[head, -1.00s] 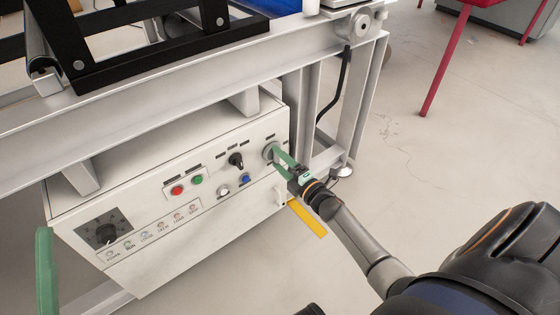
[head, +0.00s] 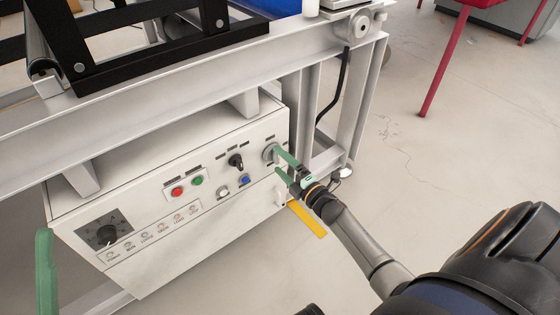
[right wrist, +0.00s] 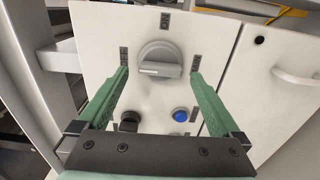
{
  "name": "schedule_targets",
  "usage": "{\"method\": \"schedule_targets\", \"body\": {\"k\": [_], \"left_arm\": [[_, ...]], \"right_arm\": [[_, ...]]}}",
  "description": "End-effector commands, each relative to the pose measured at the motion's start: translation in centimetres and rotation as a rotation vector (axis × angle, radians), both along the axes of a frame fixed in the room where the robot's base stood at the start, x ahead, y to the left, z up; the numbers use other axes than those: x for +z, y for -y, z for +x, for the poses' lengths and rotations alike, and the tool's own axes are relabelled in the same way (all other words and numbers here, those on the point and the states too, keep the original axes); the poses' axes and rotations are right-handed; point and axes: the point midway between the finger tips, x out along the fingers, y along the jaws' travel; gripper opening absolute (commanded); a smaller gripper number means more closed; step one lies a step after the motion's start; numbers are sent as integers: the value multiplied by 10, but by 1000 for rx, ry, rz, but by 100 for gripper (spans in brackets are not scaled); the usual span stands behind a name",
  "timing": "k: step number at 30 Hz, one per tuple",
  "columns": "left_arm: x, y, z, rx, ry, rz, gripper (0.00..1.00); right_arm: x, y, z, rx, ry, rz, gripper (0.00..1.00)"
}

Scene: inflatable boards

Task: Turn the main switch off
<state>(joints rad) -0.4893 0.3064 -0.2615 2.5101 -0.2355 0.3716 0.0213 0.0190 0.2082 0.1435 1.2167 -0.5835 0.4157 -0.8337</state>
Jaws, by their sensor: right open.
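The main switch (head: 269,152) is a round grey rotary knob at the right end of the white control box's front. In the right wrist view the knob (right wrist: 160,62) has a raised handle lying roughly left to right, with a pale mark at its left end. One green finger of my left gripper (head: 45,270) shows at the left edge.
The control box (head: 150,270) also carries a black selector (head: 236,161), a blue button (head: 244,181), red (head: 177,191) and green (head: 197,180) buttons, and a black dial (head: 106,234). A metal frame (head: 200,85) overhangs it. Open floor lies to the right.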

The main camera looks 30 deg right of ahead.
Motion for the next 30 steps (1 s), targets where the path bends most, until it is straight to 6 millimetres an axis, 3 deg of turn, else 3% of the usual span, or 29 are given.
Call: {"method": "schedule_targets", "body": {"k": [9, 15, 21, 30], "left_arm": [[30, -4, -1, -7, 9, -21, 50], [39, -5, -2, -13, 12, -28, 50], [41, -5, -2, -15, 13, -29, 50], [42, -5, -2, -15, 14, -30, 50]], "right_arm": [[2, 5, -67, -2, -6, 1, 100], [1, 8, -101, -2, -5, -1, 100], [0, 9, -115, -1, -3, -1, 100], [0, 9, -116, -1, -2, -1, 100]]}}
